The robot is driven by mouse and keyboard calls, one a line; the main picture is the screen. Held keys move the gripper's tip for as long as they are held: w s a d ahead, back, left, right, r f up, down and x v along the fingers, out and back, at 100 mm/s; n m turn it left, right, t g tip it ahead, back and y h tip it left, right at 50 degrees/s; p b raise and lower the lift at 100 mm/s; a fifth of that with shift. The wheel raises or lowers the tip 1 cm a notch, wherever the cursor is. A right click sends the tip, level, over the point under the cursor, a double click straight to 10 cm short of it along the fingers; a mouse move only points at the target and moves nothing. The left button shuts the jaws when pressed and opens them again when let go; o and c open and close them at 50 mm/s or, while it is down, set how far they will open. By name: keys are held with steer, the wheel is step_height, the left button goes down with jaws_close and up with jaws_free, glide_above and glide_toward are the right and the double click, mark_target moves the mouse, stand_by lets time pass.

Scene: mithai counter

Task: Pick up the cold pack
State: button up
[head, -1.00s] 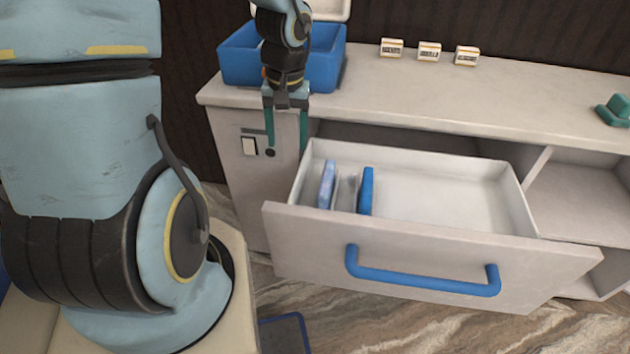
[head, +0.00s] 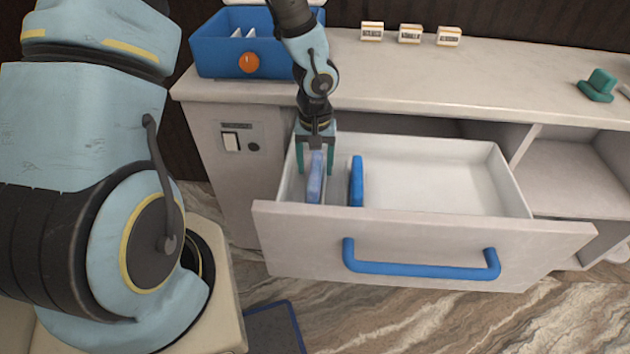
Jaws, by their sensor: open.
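A light blue, cloudy-looking pack (head: 315,188) stands on edge in the left part of the open white drawer (head: 430,190). A plain, darker blue pack (head: 356,182) stands on edge to its right. Which of the two is the cold pack I cannot tell for sure; the cloudy one looks like gel. My gripper (head: 316,171) points down into the drawer and is open. Its green fingers are on either side of the upper part of the light blue pack. I cannot tell whether they touch it.
The drawer front has a blue handle (head: 420,268). On the counter (head: 420,80) are a blue bin (head: 215,58) with an orange round mark, several small label blocks (head: 410,34) and a green object (head: 597,86). The drawer's right part is empty. An open compartment (head: 575,175) lies further right.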

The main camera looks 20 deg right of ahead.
steer(key=shift+f, duration=1.5)
steer(key=shift+c, duration=0.3)
jaws_close()
